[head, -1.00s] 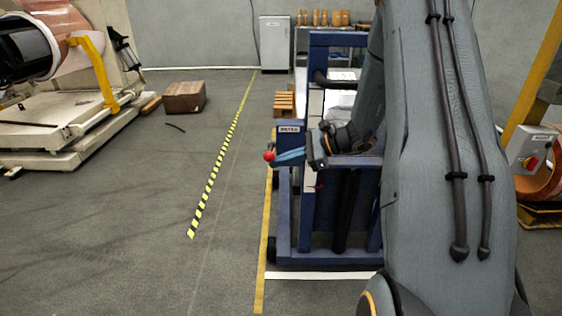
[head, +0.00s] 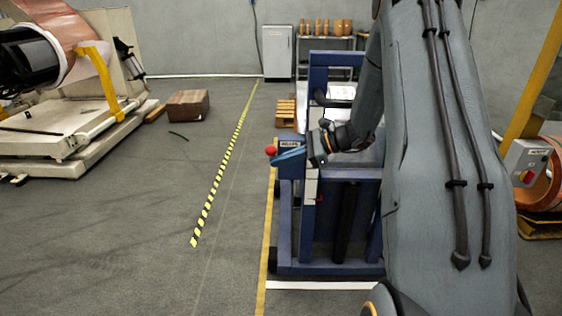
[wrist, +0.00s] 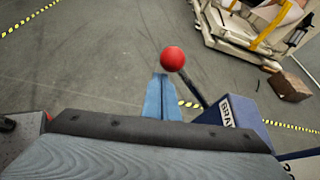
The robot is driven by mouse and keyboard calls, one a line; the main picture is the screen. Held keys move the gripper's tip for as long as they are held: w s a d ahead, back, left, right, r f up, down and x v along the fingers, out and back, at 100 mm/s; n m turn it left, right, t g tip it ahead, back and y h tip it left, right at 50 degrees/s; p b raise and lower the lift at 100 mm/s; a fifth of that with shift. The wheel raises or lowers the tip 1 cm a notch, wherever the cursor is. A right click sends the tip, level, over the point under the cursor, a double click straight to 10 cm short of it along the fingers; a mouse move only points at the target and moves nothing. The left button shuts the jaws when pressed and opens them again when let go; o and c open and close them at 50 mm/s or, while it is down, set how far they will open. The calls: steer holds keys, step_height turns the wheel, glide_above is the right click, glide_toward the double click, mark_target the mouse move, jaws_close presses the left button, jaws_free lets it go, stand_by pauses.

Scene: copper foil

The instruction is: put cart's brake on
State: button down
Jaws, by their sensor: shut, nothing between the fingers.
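The blue cart (head: 300,225) stands right of centre in the head view, partly hidden by my arm. Its brake lever has a red ball knob (head: 271,150) sticking out left of the cart's labelled brake box (head: 290,141). In the wrist view the red knob (wrist: 172,59) sits on a dark rod running to the blue box with the label (wrist: 228,110), partly cut off by my wrist. My gripper (head: 281,160) is shut and empty, with its blue fingers just below the knob. The fingers (wrist: 158,80) also show beside the rod; I cannot tell whether they touch it.
Yellow floor line (head: 268,235) runs along the cart's left side, and a striped line (head: 222,160) lies farther left. The floor between is clear. A brown box (head: 188,104) and a cream machine (head: 70,135) stand at left. A control box (head: 525,163) is at right.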

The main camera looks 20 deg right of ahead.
step_height(320, 180, down, 4)
steer(key=b, duration=0.2)
steer(key=v, duration=1)
steer(key=shift+w+d, duration=0.3)
steer(key=shift+d, duration=0.05)
